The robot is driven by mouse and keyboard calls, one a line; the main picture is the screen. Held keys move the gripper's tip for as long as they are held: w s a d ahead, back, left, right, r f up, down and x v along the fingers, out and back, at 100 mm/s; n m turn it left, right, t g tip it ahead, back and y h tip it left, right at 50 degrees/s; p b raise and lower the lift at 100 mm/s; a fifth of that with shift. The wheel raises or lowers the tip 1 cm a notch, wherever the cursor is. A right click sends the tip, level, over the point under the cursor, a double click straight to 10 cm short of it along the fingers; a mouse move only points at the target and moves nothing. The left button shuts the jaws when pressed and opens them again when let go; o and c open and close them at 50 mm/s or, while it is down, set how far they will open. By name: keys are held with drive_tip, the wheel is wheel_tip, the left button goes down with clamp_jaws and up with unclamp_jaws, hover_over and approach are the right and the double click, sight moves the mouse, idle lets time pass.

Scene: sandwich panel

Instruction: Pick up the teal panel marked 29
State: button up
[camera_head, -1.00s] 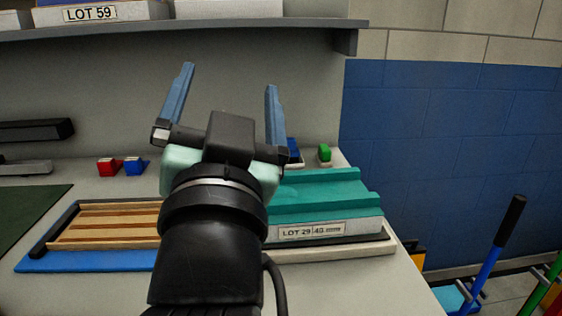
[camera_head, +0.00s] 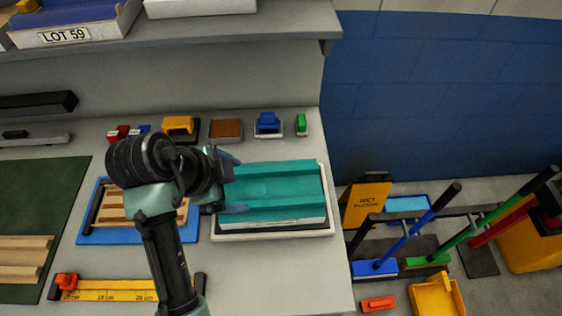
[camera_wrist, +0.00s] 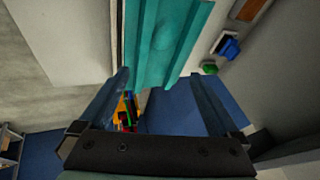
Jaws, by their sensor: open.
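The teal panel (camera_head: 275,188) is a ribbed slab on a white block, lying in a shallow pale tray (camera_head: 290,233) on the right part of the bench. Its front label cannot be read now. My gripper (camera_head: 234,182) has its blue fingers spread, at the panel's left end in the head view, with nothing held. In the wrist view the open fingers (camera_wrist: 156,79) point toward the teal panel (camera_wrist: 162,45), which runs across the upper middle, beyond the fingertips. I cannot tell the height gap between fingers and panel.
A blue tray with wooden strips (camera_head: 113,207) lies left of the panel, partly behind my arm. Small blocks, including a blue one (camera_head: 268,123) and a green one (camera_head: 301,124), line the back. A shelf (camera_head: 200,38) overhangs behind. A yellow ruler (camera_head: 105,290) lies in front.

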drive_tip(key=s+r+m+g+p, duration=0.1)
drive_tip(key=s+g+p, duration=0.1)
drive_tip(key=p, duration=0.3)
approach(271, 212)
drive_tip(key=shift+m, duration=0.3)
drive_tip(key=x, duration=0.7)
drive_tip(key=shift+w+f, duration=0.2)
drive_tip(key=shift+f, duration=0.05)
drive_tip(key=shift+s, duration=0.1)
clamp_jaws()
